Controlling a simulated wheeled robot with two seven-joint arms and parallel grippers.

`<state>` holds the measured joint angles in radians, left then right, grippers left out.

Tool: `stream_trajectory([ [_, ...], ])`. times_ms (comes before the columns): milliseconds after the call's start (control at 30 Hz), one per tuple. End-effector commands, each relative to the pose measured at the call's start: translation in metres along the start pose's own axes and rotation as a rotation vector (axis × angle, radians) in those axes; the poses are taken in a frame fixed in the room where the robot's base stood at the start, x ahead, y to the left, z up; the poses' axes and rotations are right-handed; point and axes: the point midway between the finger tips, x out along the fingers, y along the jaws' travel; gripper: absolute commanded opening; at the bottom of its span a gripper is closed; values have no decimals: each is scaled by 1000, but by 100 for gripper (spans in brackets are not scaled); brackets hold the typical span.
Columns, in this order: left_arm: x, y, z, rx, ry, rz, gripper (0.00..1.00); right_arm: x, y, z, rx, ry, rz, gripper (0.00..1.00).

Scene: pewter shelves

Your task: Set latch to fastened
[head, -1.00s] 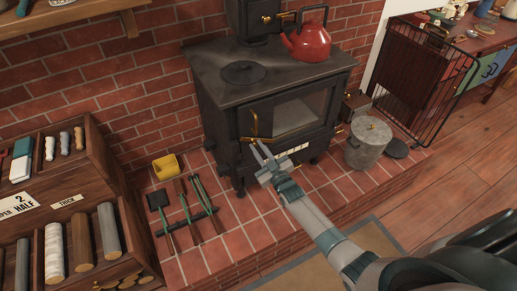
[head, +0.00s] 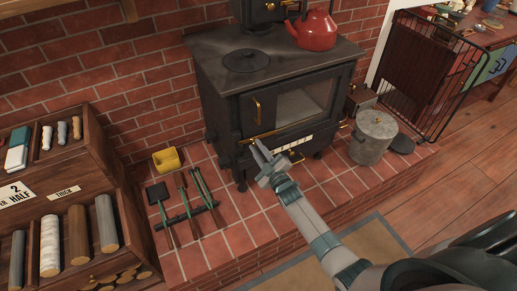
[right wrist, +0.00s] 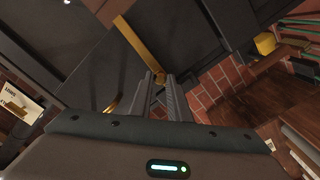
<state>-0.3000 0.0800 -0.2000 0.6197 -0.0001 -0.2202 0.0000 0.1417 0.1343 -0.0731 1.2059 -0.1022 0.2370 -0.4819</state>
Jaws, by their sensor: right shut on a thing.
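The black stove (head: 222,115) stands on the brick hearth, its glass door (head: 305,98) facing me. An upright brass handle (head: 258,112) is on the door's left side. A brass bar lies below it, near my fingertips. I cannot tell which brass part is the latch. My right gripper (head: 259,148) is at the stove's lower front left. In the right wrist view its fingers (right wrist: 160,85) are close together on the end of a long brass lever (right wrist: 132,42). The fingers partly hide that end. My left gripper is not in view.
A red kettle (head: 317,29) stands on the stove. A grey lidded pot (head: 374,138) is to its right, before a black wire guard (head: 425,75). A wooden log shelf (head: 125,215) is further left.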

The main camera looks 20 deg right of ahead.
Motion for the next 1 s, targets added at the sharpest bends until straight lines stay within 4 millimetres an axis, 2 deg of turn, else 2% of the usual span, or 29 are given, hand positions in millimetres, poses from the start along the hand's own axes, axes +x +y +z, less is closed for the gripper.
stream_trajectory([
  [133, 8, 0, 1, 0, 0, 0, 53, 0, -5, 5, -53, 0, 0, 0],
  [600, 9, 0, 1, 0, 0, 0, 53, 0, -6, 6, -78, -2, -2, 0],
  [633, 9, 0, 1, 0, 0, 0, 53, 0, -6, 6, -78, -2, -2, 21],
  [700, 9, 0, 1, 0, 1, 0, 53, 0, -6, 6, -77, -2, -2, 35],
  [1000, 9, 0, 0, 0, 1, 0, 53, 0, -5, 6, -76, -1, -1, 35],
])
